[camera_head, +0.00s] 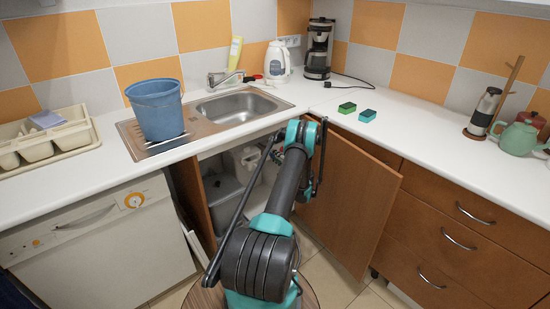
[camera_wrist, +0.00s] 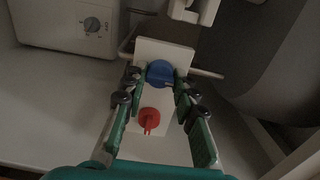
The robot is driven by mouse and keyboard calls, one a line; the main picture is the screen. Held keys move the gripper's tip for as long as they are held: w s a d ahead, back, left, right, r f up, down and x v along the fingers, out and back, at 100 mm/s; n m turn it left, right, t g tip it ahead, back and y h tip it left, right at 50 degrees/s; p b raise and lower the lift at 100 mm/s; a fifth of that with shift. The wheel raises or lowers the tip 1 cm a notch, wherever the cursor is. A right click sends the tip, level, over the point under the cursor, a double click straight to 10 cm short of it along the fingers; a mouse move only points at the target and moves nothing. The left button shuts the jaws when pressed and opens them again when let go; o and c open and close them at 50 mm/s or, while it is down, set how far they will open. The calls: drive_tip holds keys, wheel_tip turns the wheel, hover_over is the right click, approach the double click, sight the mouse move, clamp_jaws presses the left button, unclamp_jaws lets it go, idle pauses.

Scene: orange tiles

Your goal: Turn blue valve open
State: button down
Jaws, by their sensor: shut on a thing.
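The blue valve (camera_wrist: 160,73) is a round blue knob on a white plate (camera_wrist: 168,52) in the wrist view. My gripper (camera_wrist: 158,84) has its two green fingers on either side of the knob, with the tips closed on it. A red valve (camera_wrist: 149,118) with a short handle sits below the blue one on the same plate, between the fingers and apart from them. In the head view my arm reaches into the open cabinet under the sink, and the blue valve is not clearly visible there.
The cabinet door (camera_head: 346,208) stands open to the right of my arm. A grey bin (camera_head: 226,197) is inside the cabinet at left. A white box with a dial (camera_wrist: 70,27) is at the wrist view's upper left. The sink (camera_head: 236,106) and blue bucket (camera_head: 157,108) are above.

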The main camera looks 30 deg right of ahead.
drive_tip(key=shift+m, duration=0.4)
drive_tip(key=shift+s+m, duration=0.1)
drive_tip(key=shift+m, duration=8.6)
drive_tip(key=c, duration=1.2)
unclamp_jaws()
